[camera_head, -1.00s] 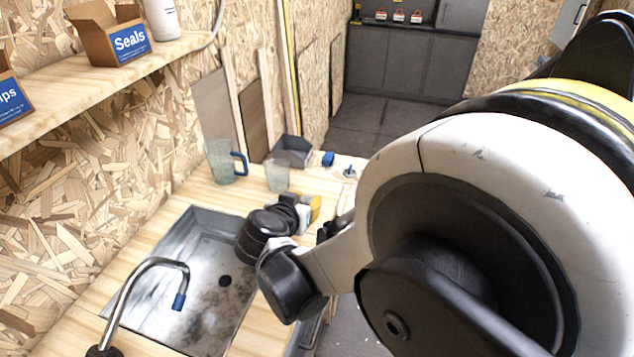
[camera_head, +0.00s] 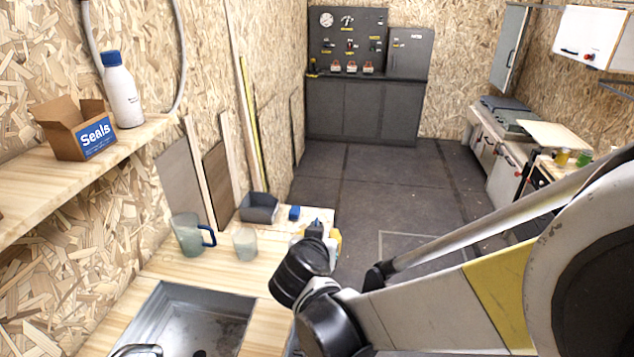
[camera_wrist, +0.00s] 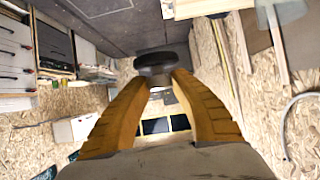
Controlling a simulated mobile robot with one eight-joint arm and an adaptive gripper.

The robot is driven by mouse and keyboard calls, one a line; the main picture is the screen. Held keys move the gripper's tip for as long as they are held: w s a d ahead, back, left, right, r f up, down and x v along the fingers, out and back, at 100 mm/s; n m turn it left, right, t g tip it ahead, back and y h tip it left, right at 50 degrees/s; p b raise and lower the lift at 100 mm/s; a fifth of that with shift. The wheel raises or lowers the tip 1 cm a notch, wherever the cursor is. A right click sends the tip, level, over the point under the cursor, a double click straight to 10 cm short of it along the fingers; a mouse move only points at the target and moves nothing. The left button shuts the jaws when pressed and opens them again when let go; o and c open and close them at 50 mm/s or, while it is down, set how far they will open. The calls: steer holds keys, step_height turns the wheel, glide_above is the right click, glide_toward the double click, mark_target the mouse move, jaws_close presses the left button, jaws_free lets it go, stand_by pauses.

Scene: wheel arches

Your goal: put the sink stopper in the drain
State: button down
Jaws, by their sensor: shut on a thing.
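A dark round stopper (camera_wrist: 155,64) with a paler part below it is held between the two orange fingertips of my gripper (camera_wrist: 158,78) in the wrist view. In the head view my gripper (camera_head: 316,237) is seen from behind, over the right side of the counter, pointing away toward the room; the stopper cannot be made out there. The metal sink (camera_head: 165,315) is at the bottom left, nearer than the gripper. Its drain (camera_head: 199,353) only just shows as a dark spot at the bottom edge.
A glass jug with a blue handle (camera_head: 187,236) and a clear cup (camera_head: 245,244) stand behind the sink. A grey bin (camera_head: 259,208) and a small blue item (camera_head: 294,212) sit farther back. The faucet (camera_head: 138,351) is partly cut off. A shelf (camera_head: 65,170) juts from the left wall.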

steer(key=d+r+m+h, duration=0.2)
steer(key=d+r+h, duration=0.1)
steer(key=d, duration=1.9)
steer(key=s+d+f+n+y, duration=0.1)
steer(key=s+f+n+y, duration=0.2)
steer(key=s+f+y, duration=0.1)
steer(key=shift+s+f, duration=0.35)
steer(key=shift+s, duration=0.4)
